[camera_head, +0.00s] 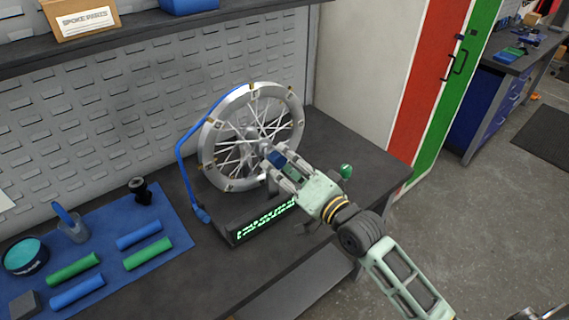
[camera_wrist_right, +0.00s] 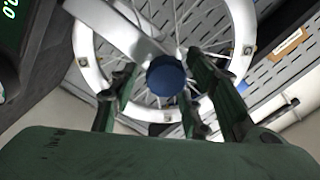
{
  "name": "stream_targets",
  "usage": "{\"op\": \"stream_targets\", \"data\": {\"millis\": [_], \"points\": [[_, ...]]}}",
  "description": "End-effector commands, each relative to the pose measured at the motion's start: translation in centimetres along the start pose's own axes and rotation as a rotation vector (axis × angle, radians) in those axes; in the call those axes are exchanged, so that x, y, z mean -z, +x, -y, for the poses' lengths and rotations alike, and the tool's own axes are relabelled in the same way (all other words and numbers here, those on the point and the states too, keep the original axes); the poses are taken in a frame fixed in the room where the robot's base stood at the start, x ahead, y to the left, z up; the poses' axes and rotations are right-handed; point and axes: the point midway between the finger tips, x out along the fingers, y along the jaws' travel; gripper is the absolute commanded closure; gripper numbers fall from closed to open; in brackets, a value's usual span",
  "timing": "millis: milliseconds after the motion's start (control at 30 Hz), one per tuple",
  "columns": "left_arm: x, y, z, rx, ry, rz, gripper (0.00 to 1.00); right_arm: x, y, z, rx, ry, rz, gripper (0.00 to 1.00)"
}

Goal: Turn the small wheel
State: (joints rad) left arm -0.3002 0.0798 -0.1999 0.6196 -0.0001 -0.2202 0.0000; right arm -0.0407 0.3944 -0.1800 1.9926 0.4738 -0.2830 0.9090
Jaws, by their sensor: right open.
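A round blue knob (camera_wrist_right: 166,76), the likeliest small wheel, sits at the end of a grey arm of the wheel stand in the right wrist view. My right gripper (camera_wrist_right: 165,88) is open, with its fingers on either side of the knob. I cannot tell if they touch it. In the head view my right gripper (camera_head: 271,169) reaches in front of the spoked wheel (camera_head: 210,155), which stands upright in the stand. Blue also shows between the fingers there. A small green knob (camera_head: 346,171) is to the right of my gripper.
The stand's base has a green lit display (camera_head: 265,220). A blue tube (camera_head: 184,165) curves along the wheel's left. A blue mat (camera_head: 105,220) with green and blue grips lies left on the dark bench (camera_head: 370,150). A slotted panel (camera_head: 120,100) is behind.

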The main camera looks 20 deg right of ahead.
Motion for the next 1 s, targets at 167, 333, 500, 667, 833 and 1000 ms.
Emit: {"op": "stream_targets", "data": {"millis": [167,333,500,667,833,1000], "points": [[0.03,0.02,0.00,0.000,0.000,-0.001,1.00,-0.01,0.02,-0.02,0.000,0.000,0.000,0.57],[0.05,0.02,-0.01,0.000,0.000,-0.001,1.00,0.00,0.01,-0.02,0.000,0.000,0.000,0.69],[0.06,0.02,0.00,0.000,0.000,-0.001,1.00,-0.01,-0.01,-0.09,-0.002,0.000,0.000,0.84],[0.07,0.02,0.00,0.000,0.000,-0.001,1.00,-0.06,-0.02,-0.19,-0.004,0.000,0.002,0.98],[0.08,0.03,0.00,0.000,0.000,-0.001,1.00,-0.11,-0.03,-0.29,-0.006,0.000,0.003,1.00],[0.10,0.06,0.00,0.000,0.000,-0.002,1.00,-0.13,0.06,-0.41,-0.008,0.002,0.004,1.00]]}}
